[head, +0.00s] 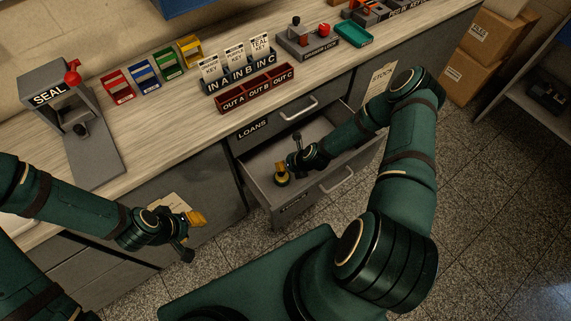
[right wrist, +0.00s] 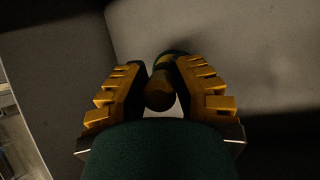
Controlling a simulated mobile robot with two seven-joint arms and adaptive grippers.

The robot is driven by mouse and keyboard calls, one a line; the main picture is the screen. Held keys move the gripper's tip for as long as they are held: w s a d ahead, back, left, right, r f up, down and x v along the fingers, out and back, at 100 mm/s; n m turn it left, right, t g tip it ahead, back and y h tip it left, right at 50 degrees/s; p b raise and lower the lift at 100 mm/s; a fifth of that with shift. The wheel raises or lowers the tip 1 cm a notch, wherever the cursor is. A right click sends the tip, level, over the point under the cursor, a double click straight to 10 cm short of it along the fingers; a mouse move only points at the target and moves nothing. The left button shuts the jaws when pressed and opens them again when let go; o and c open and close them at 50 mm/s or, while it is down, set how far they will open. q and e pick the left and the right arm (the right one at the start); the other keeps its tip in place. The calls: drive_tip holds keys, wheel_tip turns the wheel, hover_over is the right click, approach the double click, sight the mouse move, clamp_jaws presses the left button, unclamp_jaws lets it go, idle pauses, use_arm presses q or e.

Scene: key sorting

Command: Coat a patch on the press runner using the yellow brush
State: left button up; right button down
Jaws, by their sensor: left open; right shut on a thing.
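The grey SEAL press (head: 52,82) stands at the left of the counter, with a red knob on top. A grey flat runner (head: 97,165) extends from it toward the counter's front edge. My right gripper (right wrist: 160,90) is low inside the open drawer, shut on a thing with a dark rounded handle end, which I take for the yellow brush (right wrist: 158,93). Yellow and dark green show beyond the handle; its bristles are hidden. In the head view, the right gripper (head: 281,172) mostly covers it. My left gripper (head: 190,230) is open and empty, in front of the counter.
The open drawer (head: 262,200) has walls around my right gripper. The LOANS drawer (head: 270,128) above is shut. On the counter are coloured stands (head: 143,77), key bins (head: 240,70), a red OUT tray (head: 257,91) and a teal tray (head: 355,35). Boxes (head: 470,75) stand right.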

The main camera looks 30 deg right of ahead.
drive_tip(key=c, duration=1.7)
unclamp_jaws()
drive_tip(key=shift+f, duration=0.65)
drive_tip(key=shift+r+p, duration=2.75)
drive_tip(key=shift+r, duration=0.85)
clamp_jaws()
